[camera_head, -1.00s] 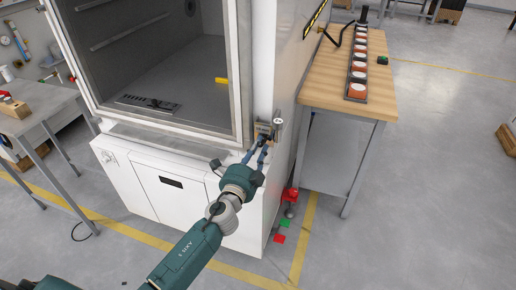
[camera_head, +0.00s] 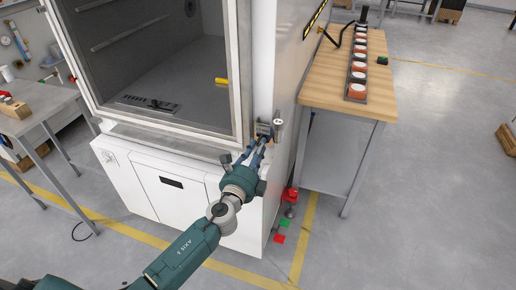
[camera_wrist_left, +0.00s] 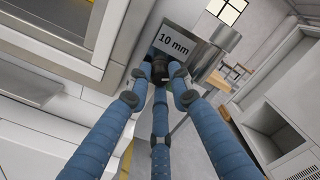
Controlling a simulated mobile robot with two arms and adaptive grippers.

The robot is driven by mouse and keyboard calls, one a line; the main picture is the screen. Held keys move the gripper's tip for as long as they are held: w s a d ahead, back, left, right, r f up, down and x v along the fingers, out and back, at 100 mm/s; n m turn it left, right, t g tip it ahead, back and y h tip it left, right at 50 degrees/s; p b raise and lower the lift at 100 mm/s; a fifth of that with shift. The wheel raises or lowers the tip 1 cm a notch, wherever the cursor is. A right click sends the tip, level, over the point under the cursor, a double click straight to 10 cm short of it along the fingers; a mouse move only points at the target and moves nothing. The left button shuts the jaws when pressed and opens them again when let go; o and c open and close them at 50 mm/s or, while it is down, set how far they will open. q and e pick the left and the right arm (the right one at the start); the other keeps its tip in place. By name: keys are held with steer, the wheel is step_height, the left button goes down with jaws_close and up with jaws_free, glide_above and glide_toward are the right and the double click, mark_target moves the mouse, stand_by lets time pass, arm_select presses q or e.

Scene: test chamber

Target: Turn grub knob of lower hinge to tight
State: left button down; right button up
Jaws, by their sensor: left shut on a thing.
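The lower hinge (camera_head: 278,122) sits at the bottom corner of the white chamber's door frame. In the left wrist view its metal pin barrel (camera_wrist_left: 226,38) stands right of a plate marked "10 mm" (camera_wrist_left: 176,42). The dark grub knob (camera_wrist_left: 160,73) is below that plate, mostly hidden by my fingers. My left gripper (camera_head: 264,138) reaches up to the hinge. In the left wrist view its blue fingers (camera_wrist_left: 161,80) close around the knob from several sides. The knob is too small to make out in the head view. My right gripper is not in view.
The white chamber (camera_head: 170,190) stands open-fronted behind the arm. A wooden-topped table (camera_head: 325,80) with a row of round pieces stands to its right. A grey table (camera_head: 45,105) is at the left.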

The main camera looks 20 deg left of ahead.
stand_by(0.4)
arm_select(q)
steer(key=c, duration=1.6)
jaws_free()
steer(key=shift+o, duration=0.2)
steer(key=s, duration=1.2)
steer(key=shift+a, duration=0.2)
steer(key=shift+f, duration=0.15)
